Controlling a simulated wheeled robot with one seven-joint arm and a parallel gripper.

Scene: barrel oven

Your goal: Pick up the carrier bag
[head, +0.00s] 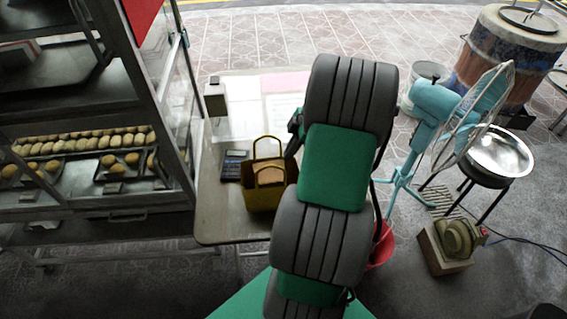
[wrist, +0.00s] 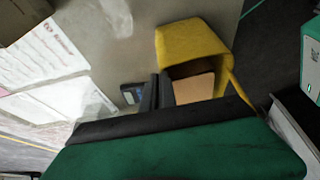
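The yellow carrier bag (head: 258,197) stands upright on the table in the head view, left of my arm, with its handles raised. A tan item (head: 270,176) shows in its opening. In the wrist view the bag (wrist: 192,42) is right of and beyond my gripper (wrist: 158,90), and the tan item (wrist: 196,90) shows inside it. My two dark fingers look close together, and I cannot tell how wide the gap is. I see nothing held between them. In the head view my arm hides most of my gripper.
A rack with trays of buns (head: 85,145) stands left. A teal fan (head: 440,105) and a metal bowl (head: 500,152) stand right.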

